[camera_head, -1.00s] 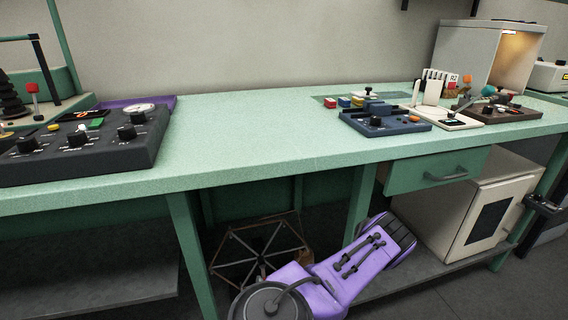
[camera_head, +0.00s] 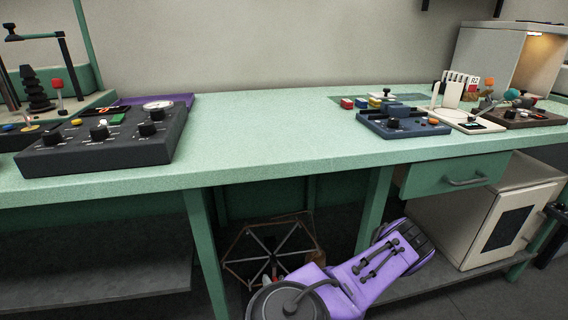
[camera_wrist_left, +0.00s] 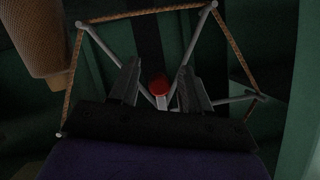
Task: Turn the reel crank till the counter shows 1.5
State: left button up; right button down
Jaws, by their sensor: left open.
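The reel (camera_head: 268,250), an open frame of pale spokes with brown cord around its rim, is under the bench. It also shows in the left wrist view (camera_wrist_left: 150,12). A red knob (camera_wrist_left: 158,84), apparently the crank's grip, is at the middle of that view. My left gripper (camera_wrist_left: 158,74) is open, its two dark fingers on either side of the knob with gaps visible; I cannot tell the depth between them. In the head view my purple arm covers the reel's lower right part and most of the gripper. No counter reading is legible. My right gripper is not in view.
The green bench (camera_head: 270,140) stands above the reel. A bench leg (camera_head: 207,245) is left of it. A brown woven cone (camera_wrist_left: 38,38) is close by at upper left in the wrist view. A dark control box (camera_head: 100,140) sits on the bench; a cream cabinet (camera_head: 480,215) stands below right.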

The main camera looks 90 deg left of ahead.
pick_arm(q)
jog(key=p+v, duration=0.1)
jog(key=v, duration=0.9)
jog(key=shift+d, duration=0.25)
